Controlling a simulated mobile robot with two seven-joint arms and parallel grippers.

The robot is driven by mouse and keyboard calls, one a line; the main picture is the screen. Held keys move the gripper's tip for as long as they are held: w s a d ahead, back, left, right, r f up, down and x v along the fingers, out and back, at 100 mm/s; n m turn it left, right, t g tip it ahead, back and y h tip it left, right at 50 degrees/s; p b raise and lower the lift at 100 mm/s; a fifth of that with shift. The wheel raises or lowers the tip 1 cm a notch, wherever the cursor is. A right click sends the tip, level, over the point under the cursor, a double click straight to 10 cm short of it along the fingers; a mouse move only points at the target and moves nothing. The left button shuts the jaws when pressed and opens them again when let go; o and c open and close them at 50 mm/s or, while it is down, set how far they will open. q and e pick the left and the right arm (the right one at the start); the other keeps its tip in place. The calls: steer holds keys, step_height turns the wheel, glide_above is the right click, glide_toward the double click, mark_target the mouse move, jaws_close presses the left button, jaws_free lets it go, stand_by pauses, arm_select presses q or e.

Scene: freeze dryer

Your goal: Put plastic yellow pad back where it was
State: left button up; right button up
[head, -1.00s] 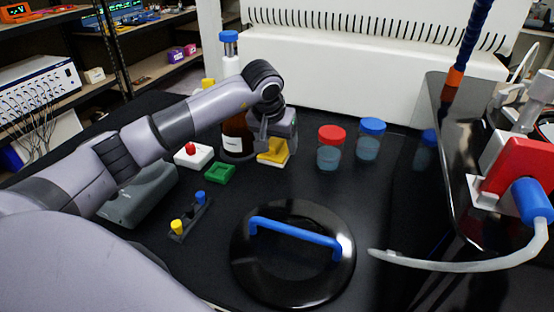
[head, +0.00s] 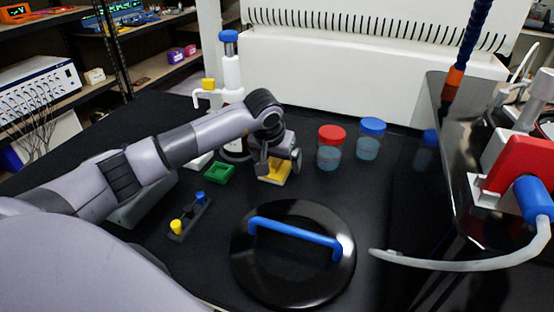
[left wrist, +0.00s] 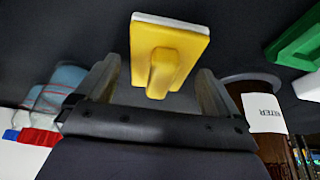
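The plastic yellow pad (head: 270,177) has a yellow top and a thin pale base. It lies on the black bench, right of the green tray. In the left wrist view the yellow pad (left wrist: 190,43) shows its raised yellow grip, with bare space between it and the fingers on both sides. My left gripper (head: 281,160) is low over the pad and hides part of it in the head view. In the left wrist view the left gripper (left wrist: 158,72) has its fingers spread wide and holds nothing. My right gripper is in neither view.
A green tray (head: 219,174) and a brown bottle (head: 234,148) are left of the pad. Red-capped (head: 331,150) and blue-capped (head: 370,140) jars stand to its right. A black lid (head: 290,285) with a blue handle lies in front.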

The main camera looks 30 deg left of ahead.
arm_select(q)
steer(key=shift+r, duration=0.25)
steer(key=v, duration=1.2)
steer(key=shift+p, duration=0.3)
steer(key=shift+a, duration=0.1)
